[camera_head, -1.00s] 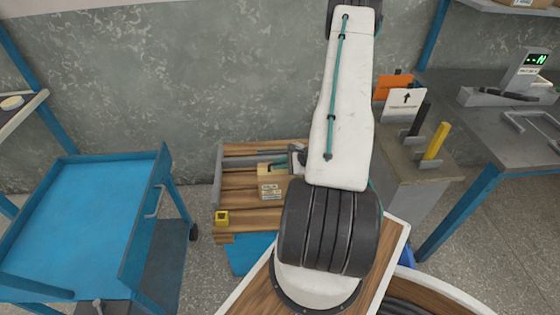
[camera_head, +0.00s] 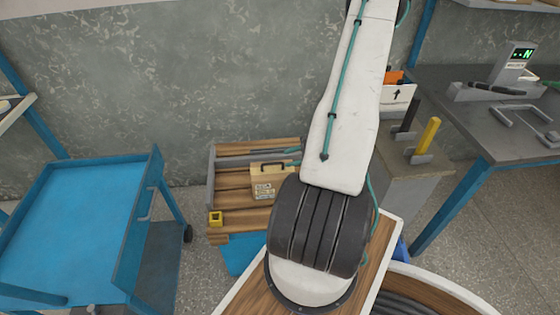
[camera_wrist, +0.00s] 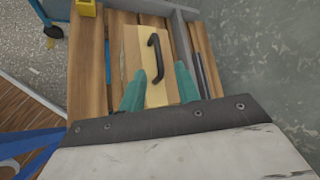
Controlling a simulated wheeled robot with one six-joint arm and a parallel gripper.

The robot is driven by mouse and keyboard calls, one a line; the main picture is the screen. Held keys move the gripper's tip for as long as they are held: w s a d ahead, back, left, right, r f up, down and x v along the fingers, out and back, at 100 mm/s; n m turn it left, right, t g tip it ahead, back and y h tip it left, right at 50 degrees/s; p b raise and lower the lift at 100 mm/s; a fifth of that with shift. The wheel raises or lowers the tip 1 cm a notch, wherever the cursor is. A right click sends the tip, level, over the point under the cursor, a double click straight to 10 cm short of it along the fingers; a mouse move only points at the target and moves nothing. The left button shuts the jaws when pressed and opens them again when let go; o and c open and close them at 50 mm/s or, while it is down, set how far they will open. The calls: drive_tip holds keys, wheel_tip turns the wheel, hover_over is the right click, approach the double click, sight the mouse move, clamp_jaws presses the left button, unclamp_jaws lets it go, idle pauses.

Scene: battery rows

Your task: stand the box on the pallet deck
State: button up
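The box (camera_head: 268,186) is tan with a dark handle on top and printed marks on its front. It stands upright on the wooden pallet deck (camera_head: 232,197) in the head view. In the wrist view I look down on the box (camera_wrist: 134,66) and its black handle; slatted boards (camera_wrist: 88,70) lie around it. My gripper (camera_wrist: 160,70) shows two teal fingers spread apart, with the handle between and beyond their tips and nothing gripped.
Grey rails edge the pallet's back and left side. A small yellow block (camera_head: 216,218) sits at its front left corner. A blue cart (camera_head: 75,215) stands left, a grey cabinet (camera_head: 405,190) right, and a wall (camera_head: 200,90) behind.

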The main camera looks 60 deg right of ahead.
drive_tip(key=w+a+r+n+g+y, duration=0.1)
drive_tip(key=w+a+r+n+y, duration=0.15)
drive_tip(key=r, duration=0.45)
drive_tip(key=w+a+r+n+g+y, duration=0.1)
drive_tip(key=w+a+r+n, duration=0.25)
drive_tip(key=r, duration=0.25)
drive_tip(key=w+a+r+n+g, duration=0.1)
drive_tip(key=a+r+n+g, duration=0.55)
drive_tip(key=a+r, duration=0.8)
drive_tip(key=s+a+r+n+h, duration=0.6)
drive_tip(key=s+a+r+n, duration=0.5)
drive_tip(key=s+a, duration=0.4)
drive_tip(key=shift+a+r+n+g+h, duration=0.35)
drive_tip(key=shift+a+n+g, duration=0.1)
drive_tip(key=shift+a+n, duration=0.25)
drive_tip(key=shift+w+d, duration=0.1)
